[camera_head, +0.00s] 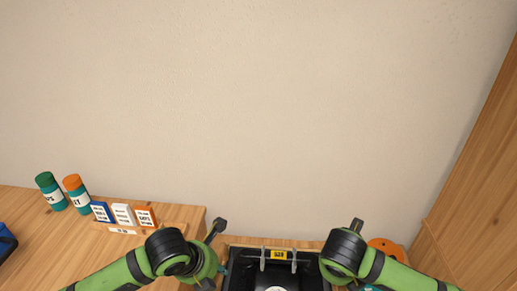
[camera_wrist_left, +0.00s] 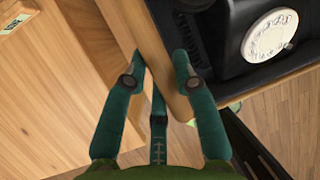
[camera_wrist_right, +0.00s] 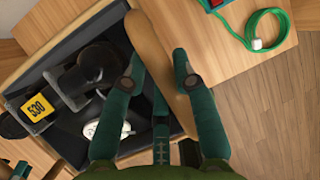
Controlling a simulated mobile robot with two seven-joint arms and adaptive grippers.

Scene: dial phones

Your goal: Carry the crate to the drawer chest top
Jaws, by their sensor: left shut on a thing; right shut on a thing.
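The crate (camera_head: 229,283) is a wooden-rimmed box with a dark inside, at the bottom middle of the head view. A black dial phone (camera_wrist_left: 270,35) with a white dial lies in it. My left gripper (camera_wrist_left: 158,58) is shut on one wooden side wall of the crate in the left wrist view. My right gripper (camera_wrist_right: 159,60) is shut on the opposite wooden wall in the right wrist view. In the head view the arms hide much of both grippers. I cannot tell which wooden surface is the drawer chest top.
A wooden top (camera_head: 60,235) at the left holds a green-capped bottle (camera_head: 50,191), an orange-capped bottle (camera_head: 76,194) and cards (camera_head: 122,214). A wooden panel (camera_head: 480,170) rises at the right. A green cable (camera_wrist_right: 262,30) lies on wood beside the crate. An orange round thing (camera_head: 387,246) shows behind my right arm.

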